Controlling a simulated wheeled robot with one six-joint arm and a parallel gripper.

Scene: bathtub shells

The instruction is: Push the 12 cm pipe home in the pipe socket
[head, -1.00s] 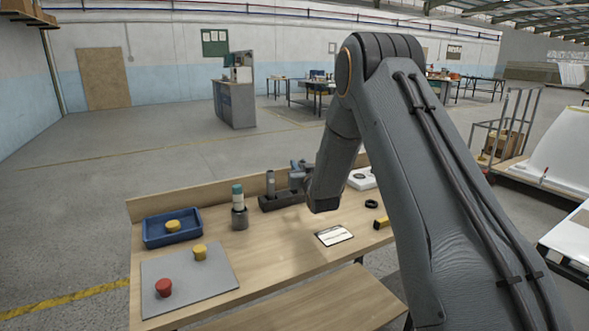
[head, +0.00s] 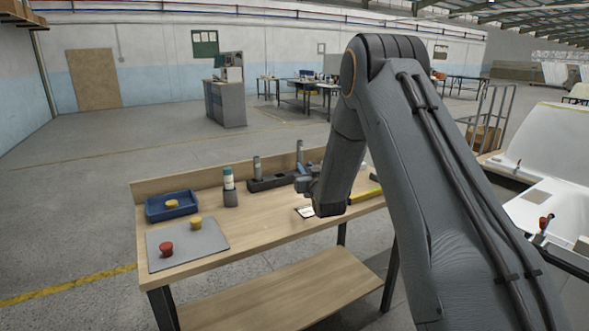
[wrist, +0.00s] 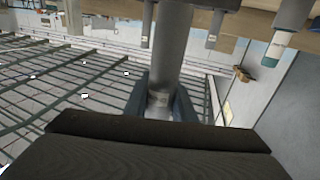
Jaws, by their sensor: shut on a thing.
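In the wrist view, which looks upside down, my gripper (wrist: 165,102) is shut on a grey pipe (wrist: 172,45). The pipe runs from the jaws toward the table, and its far end is out of frame. In the head view my arm hides most of the gripper and the held pipe. A long dark rack (head: 270,182) lies along the back of the table. One grey pipe (head: 257,166) stands in it, and another (head: 300,152) stands to its right. I cannot make out the pipe socket, nor tell whether the held pipe is in it.
A grey cup (head: 231,198) holds a teal-topped bottle (head: 228,178). A blue tray (head: 160,213) holds a yellow plug (head: 172,204). A white card (head: 303,212) and yellow bar (head: 365,195) lie near my arm.

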